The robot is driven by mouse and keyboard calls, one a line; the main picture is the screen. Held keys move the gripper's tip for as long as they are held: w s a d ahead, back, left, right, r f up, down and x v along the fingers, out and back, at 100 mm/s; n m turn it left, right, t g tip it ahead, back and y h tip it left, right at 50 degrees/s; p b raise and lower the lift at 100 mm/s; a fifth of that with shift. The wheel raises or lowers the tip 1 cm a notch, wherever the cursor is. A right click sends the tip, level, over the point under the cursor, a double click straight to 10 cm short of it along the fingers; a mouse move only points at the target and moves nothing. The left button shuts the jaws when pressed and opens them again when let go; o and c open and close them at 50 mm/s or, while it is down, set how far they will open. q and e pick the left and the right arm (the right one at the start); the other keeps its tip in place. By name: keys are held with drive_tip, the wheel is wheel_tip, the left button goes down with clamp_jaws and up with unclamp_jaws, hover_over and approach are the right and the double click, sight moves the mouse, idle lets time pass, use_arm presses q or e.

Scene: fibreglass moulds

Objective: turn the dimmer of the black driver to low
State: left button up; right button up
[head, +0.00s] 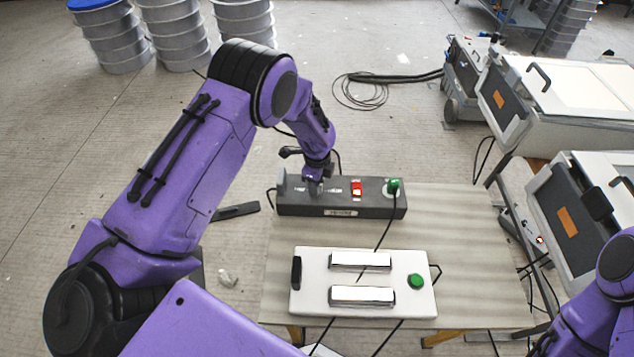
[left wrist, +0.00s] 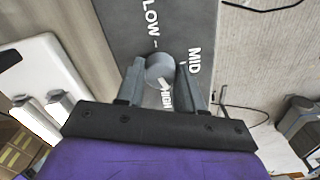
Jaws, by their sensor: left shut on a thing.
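The black driver (head: 360,211) lies on the far side of the table, with a lit red switch (head: 356,189) and a green plug (head: 393,186) on its top. My left gripper (head: 315,188) reaches down to its left part. In the left wrist view, its two fingers (left wrist: 160,85) are shut on the sides of a round grey dimmer knob (left wrist: 159,68). LOW, MID and HIGH are printed around the knob on the driver's top (left wrist: 125,25). HIGH lies between the fingers, partly covered by the knob. I cannot clearly tell where the knob points. My right gripper is out of view.
A white box (head: 400,258) with two shiny bars and a green button (head: 416,281) stands on the near part of the table (head: 465,230). A dark cable crosses between box and driver. Grey-white cases (head: 560,100) stand at the right.

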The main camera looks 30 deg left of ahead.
use_arm(q)
drive_tip(key=n, duration=0.4)
drive_tip(key=shift+n, duration=0.3)
drive_tip(key=n, duration=0.3)
drive_tip(key=shift+n+p, duration=0.3)
drive_tip(key=shift+p, duration=0.1)
drive_tip(key=n, duration=0.4)
drive_tip(key=shift+n, duration=0.3)
drive_tip(key=n, duration=0.4)
drive_tip(key=shift+n+p, duration=0.3)
drive_tip(key=shift+p, duration=0.05)
drive_tip(key=n, duration=0.3)
drive_tip(key=shift+n, duration=0.3)
drive_tip(key=n, duration=0.3)
drive_tip(key=shift+n, duration=0.3)
drive_tip(key=n, duration=0.3)
drive_tip(key=shift+n+p, duration=0.3)
drive_tip(key=shift+p, duration=0.05)
drive_tip(key=shift+n, duration=1.8)
